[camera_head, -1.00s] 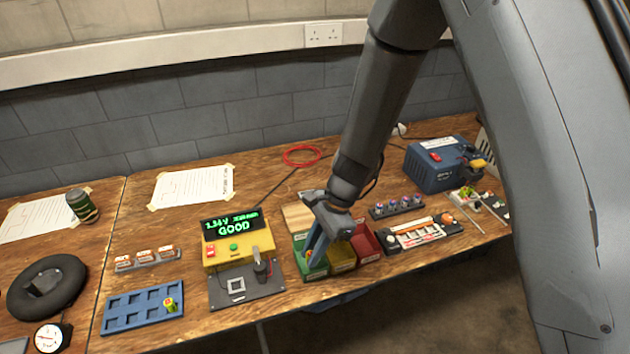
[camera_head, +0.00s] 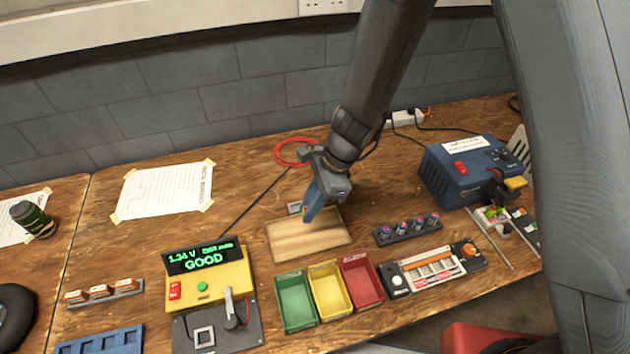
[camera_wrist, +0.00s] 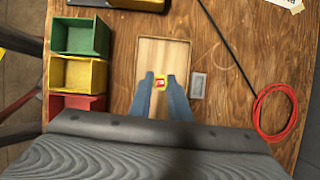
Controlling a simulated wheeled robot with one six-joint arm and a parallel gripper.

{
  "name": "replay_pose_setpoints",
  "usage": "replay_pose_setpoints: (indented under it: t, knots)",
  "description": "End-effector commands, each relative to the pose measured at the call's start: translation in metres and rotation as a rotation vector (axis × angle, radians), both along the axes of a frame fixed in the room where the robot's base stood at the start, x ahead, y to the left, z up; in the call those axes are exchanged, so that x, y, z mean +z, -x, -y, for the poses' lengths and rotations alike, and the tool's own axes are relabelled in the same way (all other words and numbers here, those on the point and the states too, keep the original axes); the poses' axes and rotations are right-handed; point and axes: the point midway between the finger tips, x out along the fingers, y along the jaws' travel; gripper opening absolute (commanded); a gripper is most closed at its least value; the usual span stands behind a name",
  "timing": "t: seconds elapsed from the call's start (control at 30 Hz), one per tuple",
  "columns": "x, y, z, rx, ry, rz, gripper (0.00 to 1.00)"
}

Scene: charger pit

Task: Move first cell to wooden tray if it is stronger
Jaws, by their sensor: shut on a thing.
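The wooden tray (camera_head: 310,245) lies on the bench behind the coloured bins. It also shows in the wrist view (camera_wrist: 165,52). My gripper (camera_head: 308,215) is over the tray's back part, its blue fingers pointing down. In the wrist view, my gripper (camera_wrist: 160,80) is shut on a small yellow and red cell (camera_wrist: 160,84) between the fingertips. I cannot tell whether the cell touches the tray. The yellow tester (camera_head: 208,285) has a green display reading about 1.24 V and GOOD, with smaller text I cannot read surely.
Green (camera_head: 296,303), yellow (camera_head: 329,291) and red (camera_head: 361,281) bins stand in front of the tray. A dark rack of cells (camera_head: 408,229) is to its right. A red cable coil (camera_head: 297,152) lies behind. A blue slotted tray (camera_head: 100,342) is partly cut off at lower left.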

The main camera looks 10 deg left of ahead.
Motion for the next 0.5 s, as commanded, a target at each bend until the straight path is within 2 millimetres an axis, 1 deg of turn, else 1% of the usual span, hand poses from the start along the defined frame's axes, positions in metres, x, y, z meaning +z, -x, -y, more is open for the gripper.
replay_pose_setpoints:
  t: [0.27,0.5]
  knots:
    - [-0.006,0.002,-0.003,0.009,0.000,0.000,0.00]
    - [-0.025,0.001,-0.003,0.007,0.000,0.001,0.00]
